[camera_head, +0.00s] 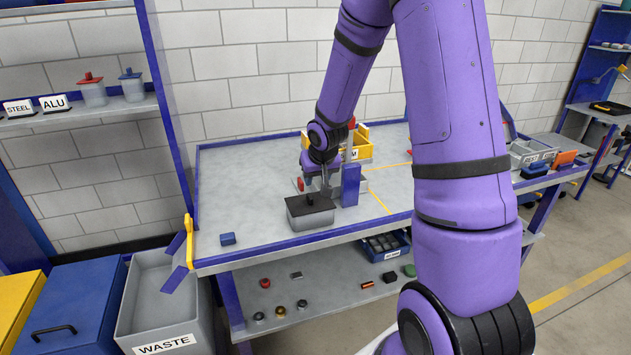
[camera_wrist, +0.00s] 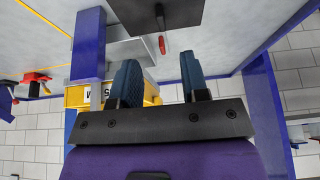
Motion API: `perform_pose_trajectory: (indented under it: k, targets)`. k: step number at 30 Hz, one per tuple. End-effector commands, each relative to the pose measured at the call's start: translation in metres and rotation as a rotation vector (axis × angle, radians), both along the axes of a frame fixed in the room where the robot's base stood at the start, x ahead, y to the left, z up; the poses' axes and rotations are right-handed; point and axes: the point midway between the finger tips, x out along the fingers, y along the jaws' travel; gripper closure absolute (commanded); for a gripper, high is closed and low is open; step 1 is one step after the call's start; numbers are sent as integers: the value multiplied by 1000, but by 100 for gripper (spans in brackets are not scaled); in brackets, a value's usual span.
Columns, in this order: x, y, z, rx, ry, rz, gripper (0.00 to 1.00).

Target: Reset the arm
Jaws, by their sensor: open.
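My purple arm reaches over the workbench (camera_head: 240,175) in the head view. My gripper (camera_head: 324,188) is just above and behind a grey box with a dark lid and knob (camera_head: 310,213); the arm partly hides this area. In the wrist view the two blue-grey fingers of my gripper (camera_wrist: 163,78) stand apart with nothing between them. The dark lid (camera_wrist: 178,12) with its small knob shows beyond the fingertips, apart from them.
A blue post (camera_head: 350,185) and a yellow bin (camera_head: 361,145) stand close to my gripper. A small blue block (camera_head: 228,239) lies at the bench's front left. A grey WASTE bin (camera_head: 165,302) stands on the floor left. The bench's left part is mostly clear.

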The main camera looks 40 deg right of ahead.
Motion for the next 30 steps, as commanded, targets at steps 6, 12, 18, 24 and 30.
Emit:
perform_pose_trajectory:
  k: [6, 12, 18, 24, 30]
  targets:
    - [0, 0, 1, 0, 0, 0, 58]
    - [0, 0, 0, 0, 0, 0, 58]
    - [-1, 1, 5, -3, -2, 1, 58]
    - [-15, 14, 47, -35, -7, 16, 58]
    - [-49, 36, 107, -70, -8, 38, 58]
